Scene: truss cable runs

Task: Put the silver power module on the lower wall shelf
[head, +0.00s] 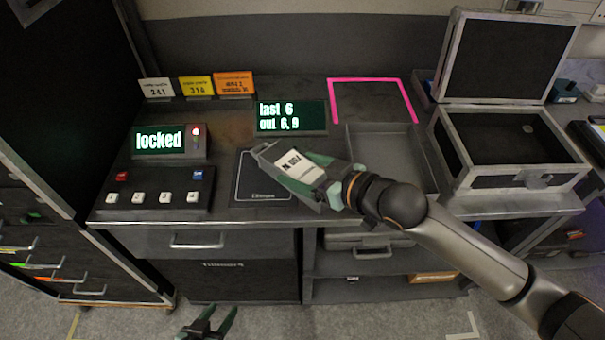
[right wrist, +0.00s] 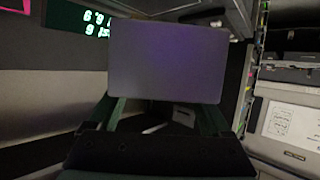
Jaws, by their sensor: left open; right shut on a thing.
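My right gripper (head: 305,178) is shut on a flat silver-grey block (head: 285,168) with a white printed label, which looks like the silver power module. It is held over the counter, near the black pad (head: 255,190); the gap below cannot be told. In the right wrist view the block (right wrist: 168,62) shows a plain grey face between the fingers. My left gripper (head: 212,322) is open and empty, low in front of the counter, above the floor. I cannot make out a wall shelf for certain in either view.
The counter carries a panel reading "locked" (head: 158,141), a button box (head: 150,200), a display (head: 291,117), a pink-outlined square (head: 372,80) and a shallow tray (head: 430,175). An open case (head: 480,182) stands right. An open bay below holds a grey case (head: 345,242).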

